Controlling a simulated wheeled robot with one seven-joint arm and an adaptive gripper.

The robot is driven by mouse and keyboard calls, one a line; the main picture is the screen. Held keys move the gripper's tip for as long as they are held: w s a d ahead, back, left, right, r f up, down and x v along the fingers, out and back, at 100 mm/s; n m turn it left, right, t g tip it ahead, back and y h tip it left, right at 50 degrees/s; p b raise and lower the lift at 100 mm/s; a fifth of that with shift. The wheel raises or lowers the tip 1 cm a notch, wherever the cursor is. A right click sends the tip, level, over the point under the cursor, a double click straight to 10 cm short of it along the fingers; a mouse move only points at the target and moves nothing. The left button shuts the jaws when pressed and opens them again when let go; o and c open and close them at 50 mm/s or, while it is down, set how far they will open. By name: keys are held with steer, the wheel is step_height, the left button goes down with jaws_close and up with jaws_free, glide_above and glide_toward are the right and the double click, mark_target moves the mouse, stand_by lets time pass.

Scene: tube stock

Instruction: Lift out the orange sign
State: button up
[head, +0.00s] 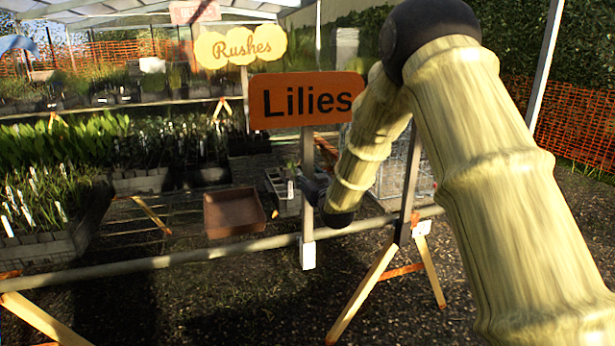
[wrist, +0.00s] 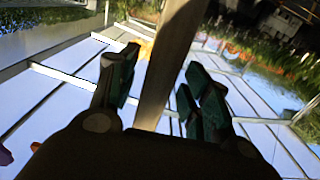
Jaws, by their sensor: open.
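The orange sign (head: 307,101) reads "Lilies" and is fixed to the top of an upright wooden post (head: 307,155). The post's foot sits in a white holder (head: 308,255) at the front rail of the bench. My gripper (head: 308,187) is at the post, below the sign board. In the wrist view, my gripper (wrist: 161,68) is open, with the post (wrist: 169,65) running between its dark fingers. A gap shows on both sides of the post. The sign's board is not clearly visible in the wrist view.
A brown tray (head: 234,212) stands on the bench left of the post. Trays of potted plants (head: 62,190) fill the left. A yellow "Rushes" sign (head: 240,47) stands behind. A wire crate (head: 398,178) is behind my arm. Gravel floor lies in front.

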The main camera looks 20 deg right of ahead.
mark_target(309, 138)
steer(key=shift+w, duration=0.3)
jaws_close()
steer(key=shift+r, duration=0.1)
steer(key=shift+r, duration=0.1)
steer(key=shift+r+p, duration=2.95)
steer(key=shift+r, duration=3.15)
